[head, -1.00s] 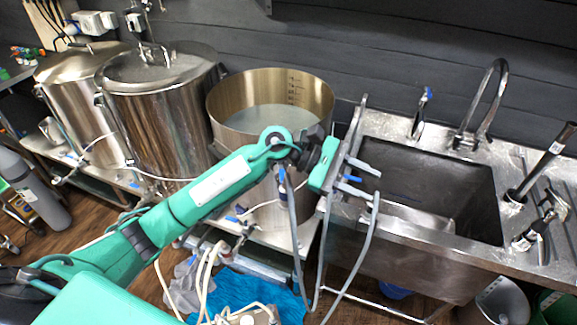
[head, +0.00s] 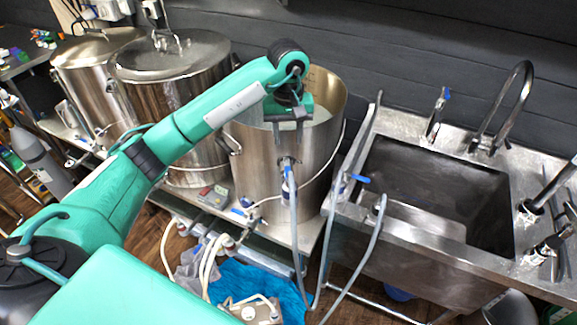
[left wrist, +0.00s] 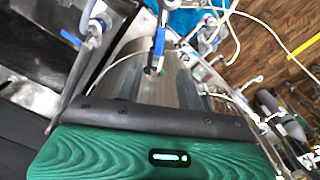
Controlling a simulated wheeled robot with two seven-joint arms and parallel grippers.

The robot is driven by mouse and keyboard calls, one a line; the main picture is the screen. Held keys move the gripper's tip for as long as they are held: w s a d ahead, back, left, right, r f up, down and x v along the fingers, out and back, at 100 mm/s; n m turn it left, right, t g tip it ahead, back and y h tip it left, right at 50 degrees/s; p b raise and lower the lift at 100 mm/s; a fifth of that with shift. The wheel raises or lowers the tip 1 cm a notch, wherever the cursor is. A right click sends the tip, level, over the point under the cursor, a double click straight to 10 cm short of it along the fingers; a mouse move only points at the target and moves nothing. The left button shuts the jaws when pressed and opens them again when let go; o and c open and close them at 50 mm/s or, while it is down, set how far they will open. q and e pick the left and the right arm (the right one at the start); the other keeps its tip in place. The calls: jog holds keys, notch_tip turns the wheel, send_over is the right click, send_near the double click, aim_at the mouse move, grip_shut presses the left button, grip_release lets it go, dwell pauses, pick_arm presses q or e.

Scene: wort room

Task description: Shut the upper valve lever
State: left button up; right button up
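A valve with a blue lever (head: 289,173) sits on the front wall of the open steel kettle (head: 250,150), a hose hanging below it. In the left wrist view a blue lever (left wrist: 159,42) stands out from a valve fitting, ahead of and between the fingers. Another blue lever (head: 360,179) sticks out sideways on the pipework at the sink's left edge. My left gripper (head: 289,146) points down at the kettle's front rim, above the kettle valve. Its fingers are apart with nothing between them. I cannot tell for sure which lever is called upper. My right gripper is not in view.
The steel sink (head: 435,232) with its curved tap (head: 520,90) is on the right. Two lidded kettles (head: 165,80) stand on the left. Grey hoses (head: 298,235) hang between kettle and sink. A blue cloth (head: 262,285) lies below the stand.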

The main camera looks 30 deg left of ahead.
aim_at(288, 173)
pick_arm(q)
notch_tip(288, 173, down, 12)
jog(key=p, duration=0.4)
jog(key=shift+r, duration=0.1)
jog(key=shift+c, duration=0.2)
grip_shut()
